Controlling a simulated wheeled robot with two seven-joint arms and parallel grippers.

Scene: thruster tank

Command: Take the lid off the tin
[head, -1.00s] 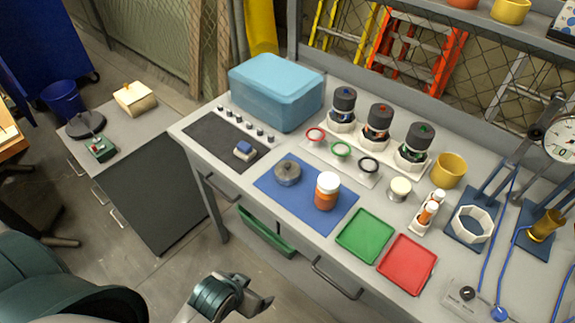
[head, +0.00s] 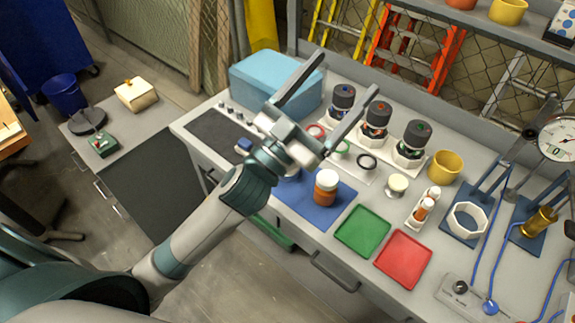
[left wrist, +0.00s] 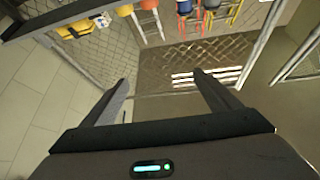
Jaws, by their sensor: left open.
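My left gripper (head: 347,72) is open and empty, raised over the bench with its fingers pointing up and right in the head view. In the left wrist view the open fingers (left wrist: 160,78) have nothing between them. A round grey lidded piece, probably the tin, was on the blue mat (head: 333,213) in the earlier head frame; my left wrist now hides most or all of it. An orange jar with a white cap (head: 326,187) stands upright on that mat, just right of my wrist. My right gripper is not in view.
A blue box (head: 250,80) stands behind the gripper. Several black-capped jars (head: 374,118) stand in a row at its right. A green tray (head: 362,231) and a red tray (head: 403,259) lie at the front. A cream box (head: 136,94) sits on the side cabinet.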

